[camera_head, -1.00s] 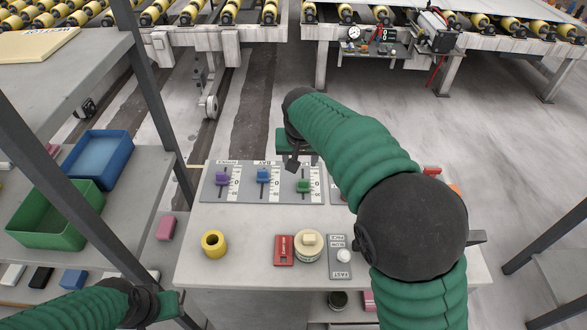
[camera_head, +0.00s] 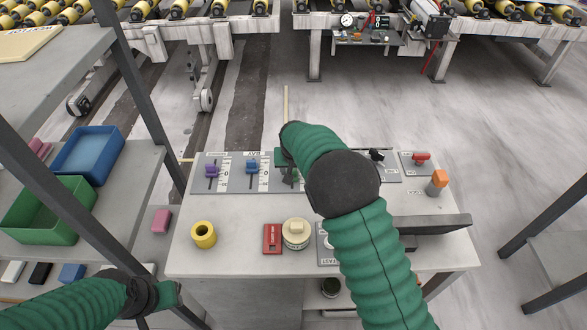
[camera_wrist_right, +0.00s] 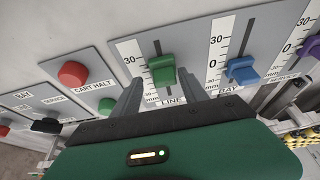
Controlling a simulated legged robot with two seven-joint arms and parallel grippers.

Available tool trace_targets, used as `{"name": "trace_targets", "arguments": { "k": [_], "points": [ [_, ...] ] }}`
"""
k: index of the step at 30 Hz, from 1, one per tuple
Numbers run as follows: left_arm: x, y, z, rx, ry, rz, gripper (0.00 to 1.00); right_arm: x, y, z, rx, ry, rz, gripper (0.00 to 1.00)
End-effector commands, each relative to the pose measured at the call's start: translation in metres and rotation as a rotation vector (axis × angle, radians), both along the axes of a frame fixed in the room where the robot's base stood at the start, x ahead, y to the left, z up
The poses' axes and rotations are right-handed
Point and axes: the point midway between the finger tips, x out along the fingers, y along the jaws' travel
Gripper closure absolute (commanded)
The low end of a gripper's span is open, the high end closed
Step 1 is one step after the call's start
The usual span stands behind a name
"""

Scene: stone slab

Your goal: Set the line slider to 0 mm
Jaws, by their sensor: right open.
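The line slider is a green knob (camera_wrist_right: 162,70) on an upright slot beside a scale, above the label LINE in the right wrist view. It stands near the middle of its scale; I cannot read its exact value. In the head view the green knob (camera_head: 290,176) is partly hidden by my right gripper (camera_head: 287,168). In the right wrist view my right gripper (camera_wrist_right: 161,90) is open, one finger on each side of the knob's lower part, with gaps visible. I cannot tell whether it touches. My left gripper (camera_head: 165,298) is low at the left, away from the panel.
A blue slider (camera_head: 252,166) and a purple slider (camera_head: 211,170) stand left of the green one. A yellow ring (camera_head: 204,235), a red block (camera_head: 272,239) and a round tin (camera_head: 296,234) lie in front. A red button (camera_wrist_right: 73,73) is beside the LINE panel.

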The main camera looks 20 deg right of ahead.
Motion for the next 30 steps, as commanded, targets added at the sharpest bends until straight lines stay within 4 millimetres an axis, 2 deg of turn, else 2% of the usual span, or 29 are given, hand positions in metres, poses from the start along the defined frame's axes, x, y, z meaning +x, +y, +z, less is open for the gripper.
{"name": "trace_targets", "arguments": {
  "k": [3,12,15,30],
  "points": [
    [0.0000,0.0000,-0.0001,0.000,0.000,0.000,0.64,0.0000,0.0023,0.0003,-0.002,0.000,0.001,0.50],
    [0.0000,0.0002,-0.0001,0.000,0.000,0.000,0.64,-0.0002,0.0032,0.0010,0.000,-0.001,0.003,0.90],
    [0.0000,0.0002,-0.0001,0.000,0.000,0.001,0.64,0.0000,0.0040,0.0012,0.000,-0.001,0.004,1.00],
    [0.0000,0.0001,-0.0001,0.000,0.000,0.000,0.64,0.0000,0.0028,0.0010,-0.001,-0.001,0.002,1.00]
  ]
}}
